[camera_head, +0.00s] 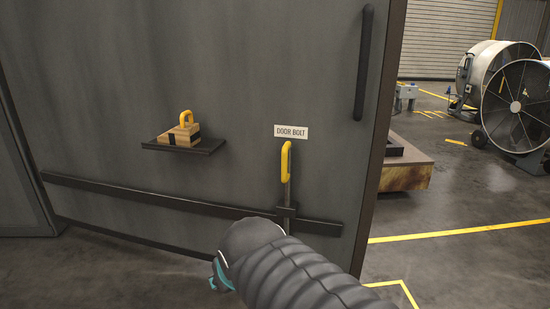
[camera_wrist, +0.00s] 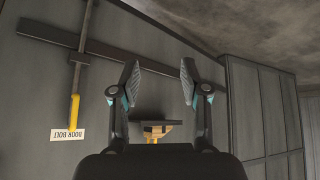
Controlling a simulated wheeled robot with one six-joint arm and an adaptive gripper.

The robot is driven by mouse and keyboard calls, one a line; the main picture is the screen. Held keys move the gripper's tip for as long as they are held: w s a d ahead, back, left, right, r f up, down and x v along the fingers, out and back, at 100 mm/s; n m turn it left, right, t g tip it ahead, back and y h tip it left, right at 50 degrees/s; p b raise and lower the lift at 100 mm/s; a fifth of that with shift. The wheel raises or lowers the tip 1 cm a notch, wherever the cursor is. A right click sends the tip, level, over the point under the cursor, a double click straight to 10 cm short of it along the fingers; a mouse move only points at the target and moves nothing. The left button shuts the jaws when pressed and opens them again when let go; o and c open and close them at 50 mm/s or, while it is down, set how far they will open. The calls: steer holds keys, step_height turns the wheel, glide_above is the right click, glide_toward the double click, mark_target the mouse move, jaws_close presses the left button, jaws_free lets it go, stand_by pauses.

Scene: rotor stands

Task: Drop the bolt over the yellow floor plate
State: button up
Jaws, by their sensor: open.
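The door bolt, a thin upright rod with a yellow loop handle (camera_head: 286,162), is on the lower right of the grey door, under a "DOOR BOLT" label (camera_head: 291,132). The rod passes through a bracket (camera_head: 287,212) on the dark crossbar; its lower end is hidden behind my arm. In the wrist view, which looks upside down, the handle (camera_wrist: 74,108) is left of my gripper. My gripper (camera_wrist: 160,80) is open, with nothing between its fingers and apart from the bolt. In the head view only a teal part of my gripper (camera_head: 221,275) shows. I see no yellow floor plate.
A small shelf (camera_head: 205,145) on the door holds a wooden wedge (camera_head: 177,134) with a yellow handle. A dark vertical door handle (camera_head: 365,62) is at upper right. Right of the door are a wooden block (camera_head: 405,178), large fans (camera_head: 516,106) and open floor with yellow lines.

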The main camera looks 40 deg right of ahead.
steer(key=w+d+r+m+t+h+b, duration=0.1)
steer(key=w+d+r+m+t+h, duration=0.15)
steer(key=w+d, duration=0.5)
steer(key=w+d+r+m+t+h, duration=0.1)
steer(key=w+d+r+t+h, duration=0.2)
steer(key=d, duration=0.8)
steer(key=n+t+y+b, duration=0.1)
steer(key=t+y, duration=0.1)
steer(key=t, duration=0.3)
glide_toward(286, 161)
steer(key=shift+g+h, duration=0.25)
steer(key=x, duration=1.1)
steer(key=shift+a+r, duration=0.1)
steer(key=shift+a, duration=0.05)
steer(key=shift+c, duration=0.2)
jaws_close()
